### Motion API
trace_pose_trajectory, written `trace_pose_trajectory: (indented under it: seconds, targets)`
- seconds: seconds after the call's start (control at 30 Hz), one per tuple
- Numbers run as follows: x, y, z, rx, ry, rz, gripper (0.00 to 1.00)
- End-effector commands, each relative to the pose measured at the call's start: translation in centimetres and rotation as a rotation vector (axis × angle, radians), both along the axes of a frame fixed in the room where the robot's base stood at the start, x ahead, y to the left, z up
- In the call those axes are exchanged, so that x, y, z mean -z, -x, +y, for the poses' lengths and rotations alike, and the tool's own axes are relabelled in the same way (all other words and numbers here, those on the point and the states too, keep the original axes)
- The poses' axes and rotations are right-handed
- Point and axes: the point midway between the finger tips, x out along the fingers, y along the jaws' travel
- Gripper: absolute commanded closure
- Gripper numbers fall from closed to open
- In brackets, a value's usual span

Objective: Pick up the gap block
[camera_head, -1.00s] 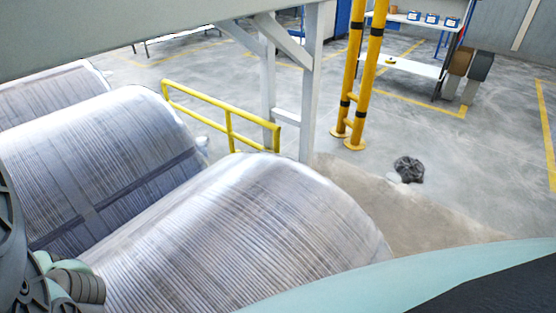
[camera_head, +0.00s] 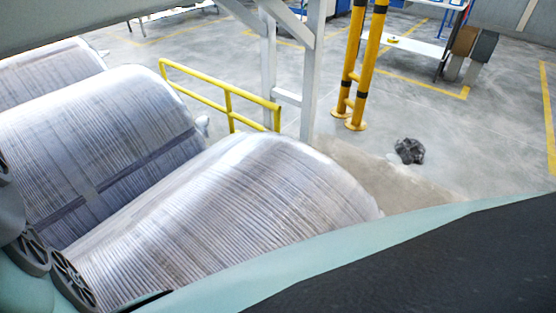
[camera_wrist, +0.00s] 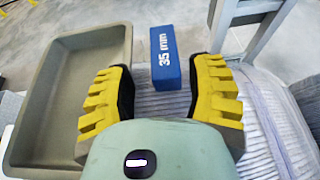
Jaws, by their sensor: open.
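The gap block is a blue block (camera_wrist: 166,58) marked "35 mm" in white, seen in the wrist view. It lies on or just above the ribbed, wrapped coil surface; the exact contact is hard to tell. My gripper (camera_wrist: 160,88) has yellow ribbed fingers spread wide. The block appears between and beyond the two fingertips, apart from both, nearer the right one in the picture. The block does not show in the head view.
An empty grey-beige tray (camera_wrist: 22,120) is left of my gripper in the wrist view. Large wrapped coils (camera_head: 235,215) fill the left of the head view. A yellow railing (camera_head: 228,100), a grey post (camera_head: 312,80) and yellow posts (camera_head: 365,70) stand behind.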

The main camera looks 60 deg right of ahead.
Motion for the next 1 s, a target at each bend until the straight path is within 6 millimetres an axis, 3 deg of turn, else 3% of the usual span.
trace_pose_trajectory:
  seconds: [0.27,0.7,1.0]
  targets:
    - [0.4,-0.2,1.0,-0.003,0.001,-0.004,0.46]
    - [2.5,-0.9,4.3,-0.003,0.004,-0.002,0.46]
    - [2.7,-1.0,5.0,0.000,0.002,-0.002,0.46]
